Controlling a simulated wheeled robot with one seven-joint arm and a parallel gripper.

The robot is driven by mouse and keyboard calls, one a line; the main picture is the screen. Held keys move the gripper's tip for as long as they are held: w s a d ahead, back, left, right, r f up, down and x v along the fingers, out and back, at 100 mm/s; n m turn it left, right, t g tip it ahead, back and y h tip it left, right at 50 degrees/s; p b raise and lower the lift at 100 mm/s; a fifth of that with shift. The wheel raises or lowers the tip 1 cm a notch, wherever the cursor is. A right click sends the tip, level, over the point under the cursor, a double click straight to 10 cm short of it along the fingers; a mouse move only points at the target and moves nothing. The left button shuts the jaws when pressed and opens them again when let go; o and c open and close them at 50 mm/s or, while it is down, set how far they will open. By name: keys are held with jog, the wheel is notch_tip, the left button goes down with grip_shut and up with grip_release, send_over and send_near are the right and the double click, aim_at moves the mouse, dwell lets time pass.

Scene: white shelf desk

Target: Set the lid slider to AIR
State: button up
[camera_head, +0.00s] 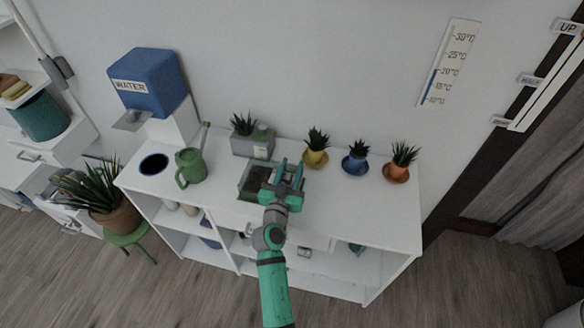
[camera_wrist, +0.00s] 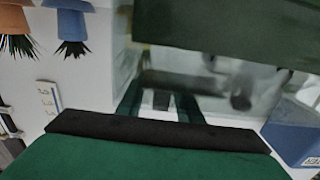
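A low green-rimmed tray or box (camera_head: 245,184) with a dark inside lies on the desk in the head view. My gripper (camera_head: 290,172) is over its right side, with its two teal fingers spread apart and nothing visibly held. No AIR label is readable.
A grey box (camera_head: 243,149) with a plant stands behind the tray, a green watering can (camera_head: 189,167) to its left. Yellow (camera_head: 315,159), blue (camera_head: 355,165) and orange (camera_head: 397,173) pots line the back right. The desk's front right (camera_head: 365,215) is clear.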

aim_at(287, 181)
jog(key=v, duration=1)
jog(key=shift+s+a, duration=0.1)
jog(key=shift+s, duration=0.25)
dwell(0.3)
